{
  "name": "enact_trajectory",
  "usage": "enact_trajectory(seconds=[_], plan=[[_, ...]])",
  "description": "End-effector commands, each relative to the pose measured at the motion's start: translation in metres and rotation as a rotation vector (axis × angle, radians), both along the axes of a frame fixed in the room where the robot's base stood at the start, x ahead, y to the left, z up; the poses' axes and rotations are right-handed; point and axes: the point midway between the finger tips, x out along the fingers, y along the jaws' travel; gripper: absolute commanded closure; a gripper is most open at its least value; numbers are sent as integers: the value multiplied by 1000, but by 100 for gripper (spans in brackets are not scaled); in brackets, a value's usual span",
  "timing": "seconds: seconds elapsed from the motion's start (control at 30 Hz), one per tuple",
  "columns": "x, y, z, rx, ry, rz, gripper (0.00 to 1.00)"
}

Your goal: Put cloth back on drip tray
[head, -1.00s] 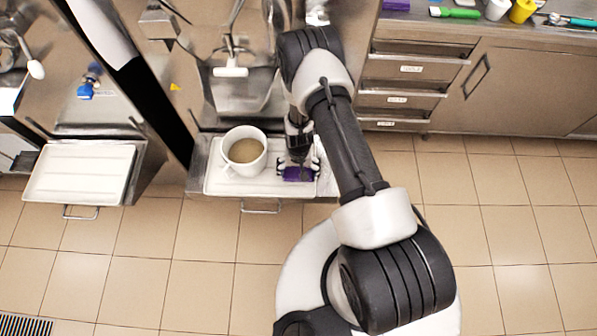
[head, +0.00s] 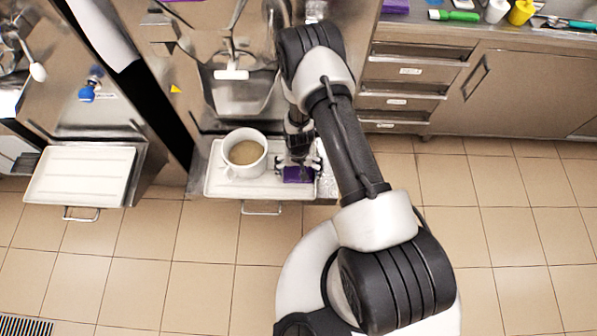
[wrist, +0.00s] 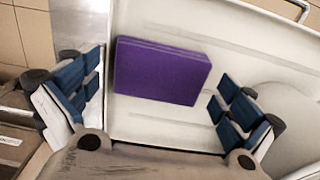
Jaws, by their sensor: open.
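The purple folded cloth (wrist: 160,71) lies flat on the white drip tray (wrist: 195,128) in the wrist view. In the head view the cloth (head: 298,174) shows at the right part of the drip tray (head: 220,187), partly hidden by my gripper. My gripper (head: 298,163) is just above the cloth. In the wrist view the blue-padded fingers of my gripper (wrist: 160,100) are spread wide, one on each side of the cloth, with visible gaps between pads and cloth.
A white cup (head: 244,152) of brownish liquid stands on the tray, left of my gripper. A second, empty white tray (head: 80,176) is at the far left. Steel drawers (head: 408,85) stand at the right. Another purple item (head: 396,6) lies on the counter.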

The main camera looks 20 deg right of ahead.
Motion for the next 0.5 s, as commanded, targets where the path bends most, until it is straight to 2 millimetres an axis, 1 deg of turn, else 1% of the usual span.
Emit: enact_trajectory(seconds=[0.03, 0.2, 0.3, 0.4, 0.5], plan=[[1, 0, 14, 0, -3, 0, 0], [2, 0, 53, 0, -3, 0, 0], [2, 0, 73, 0, -3, 0, 0], [1, 0, 88, -1, -3, 0, 0], [1, 0, 98, -1, -2, 0, 0]])
